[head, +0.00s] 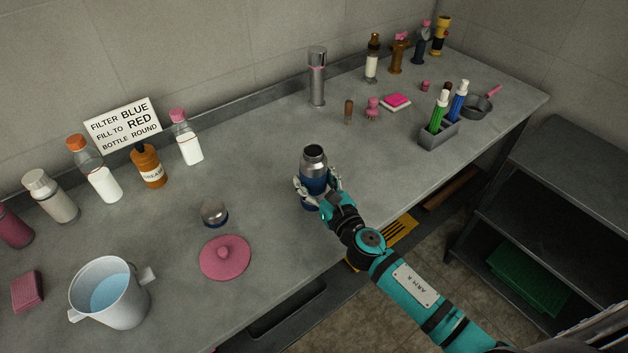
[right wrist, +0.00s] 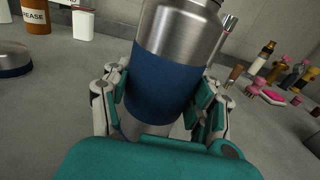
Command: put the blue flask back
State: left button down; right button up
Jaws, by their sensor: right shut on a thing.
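The blue flask (head: 314,172) has a steel neck and a dark blue body, and its mouth is open, with no cap on it. My right gripper (head: 318,192) is shut around its body near the front edge of the counter. In the right wrist view the flask (right wrist: 165,75) shows its blue band between the two fingers of the gripper (right wrist: 160,108). The flask looks upright; I cannot tell whether its base touches the counter. A steel cap with a blue rim (head: 215,213) sits on the counter to the left. My left gripper is not in view.
A pink lid (head: 225,257) and a white pot of blue water (head: 110,293) are at the front left. Several bottles and a sign (head: 123,122) line the back left. A grey caddy (head: 438,134) with markers is at the right. The counter around the flask is clear.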

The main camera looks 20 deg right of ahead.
jog(key=o, duration=1.2)
jog(key=shift+c, duration=0.2)
jog(key=o, duration=0.4)
jog(key=shift+o, duration=0.2)
jog(key=shift+r, duration=0.2)
jog(key=s, duration=0.3)
jog(key=s+d+b, duration=0.1)
jog(key=s, duration=0.3)
jog(key=s+d+b, duration=0.1)
jog(key=s, duration=0.2)
jog(key=shift+s+f, duration=0.2)
jog(key=shift+s+d+r, duration=0.15)
jog(key=shift+s+d, duration=0.05)
jog(key=shift+s, duration=0.55)
